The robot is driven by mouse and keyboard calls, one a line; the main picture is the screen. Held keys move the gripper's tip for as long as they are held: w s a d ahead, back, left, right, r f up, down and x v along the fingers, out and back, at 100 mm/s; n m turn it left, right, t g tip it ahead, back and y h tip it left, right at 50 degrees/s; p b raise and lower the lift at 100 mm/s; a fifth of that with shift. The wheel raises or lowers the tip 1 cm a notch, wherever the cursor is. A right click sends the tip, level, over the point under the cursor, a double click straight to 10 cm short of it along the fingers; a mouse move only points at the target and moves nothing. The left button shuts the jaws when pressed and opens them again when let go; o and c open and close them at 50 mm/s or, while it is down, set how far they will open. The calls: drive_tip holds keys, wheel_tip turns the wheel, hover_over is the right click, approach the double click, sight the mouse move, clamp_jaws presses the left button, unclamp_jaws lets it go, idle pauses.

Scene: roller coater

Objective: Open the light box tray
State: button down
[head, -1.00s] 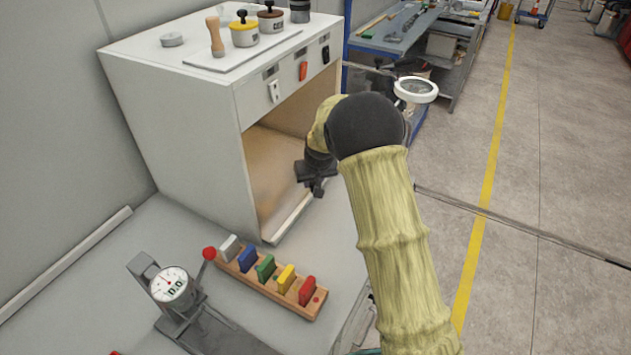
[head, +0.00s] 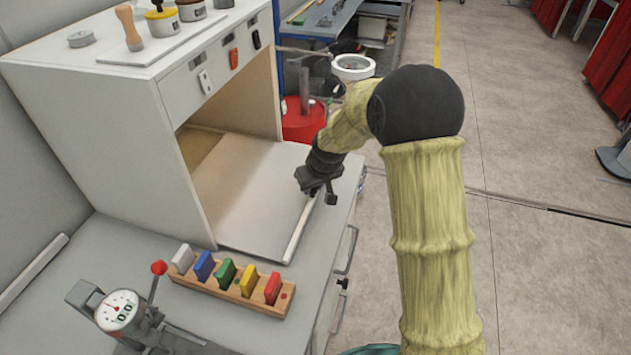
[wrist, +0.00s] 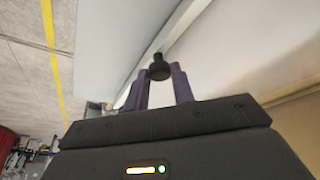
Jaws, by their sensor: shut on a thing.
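The light box (head: 110,150) is a white cabinet with an open front, standing on the grey bench. Its tray (head: 258,195), a flat pale panel with a light front rim (head: 299,232), extends well out of the opening. My gripper (head: 320,190) is at the tray's front rim. In the wrist view, a small black knob (wrist: 158,70) on the rim sits between my purple fingertips (wrist: 163,92), and my gripper is shut on it. My dark gripper body hides the knob in the head view.
A red drum (head: 304,122) is behind the bench end. Open floor lies to the right.

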drive_tip(key=shift+s+d, duration=0.1)
drive_tip(key=shift+d, duration=0.45)
drive_tip(key=c, duration=1.2)
unclamp_jaws()
drive_tip(key=shift+r, duration=0.1)
drive_tip(key=b+v, duration=0.1)
drive_tip(key=v, duration=1.6)
drive_tip(key=shift+s, duration=0.15)
